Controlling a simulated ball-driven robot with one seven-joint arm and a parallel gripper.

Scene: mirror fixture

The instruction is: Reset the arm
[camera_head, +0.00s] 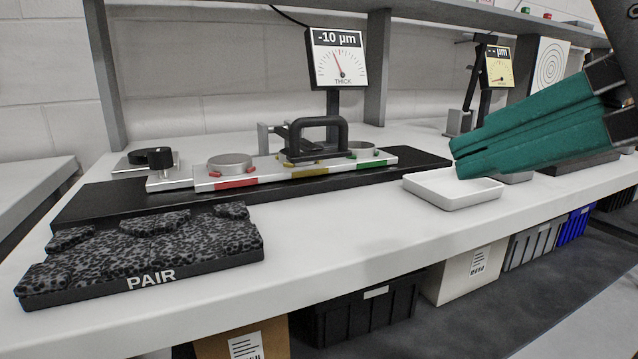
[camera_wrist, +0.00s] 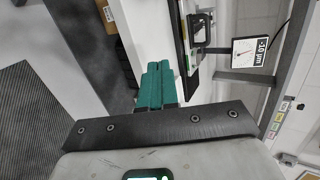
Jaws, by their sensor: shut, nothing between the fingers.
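My gripper (camera_head: 458,162) has teal fingers and enters from the right in the head view. Its fingertips are over the right end of the bench, beside and above the white tray (camera_head: 436,198), partly covering the tray's back edge in the picture. The fingers lie together with nothing between them. In the wrist view, the teal fingers (camera_wrist: 158,85) also show side by side, pointing toward the white bench top. The rest of my arm is mostly out of the head view.
The bench holds a mirror fixture (camera_head: 300,172) with a black handle, a dial reading -10 µm (camera_head: 337,58), and a dark foam block marked PAIR (camera_head: 150,278). A second dial (camera_head: 497,68) stands behind my fingers. Bins (camera_head: 360,310) sit below. The front bench strip is clear.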

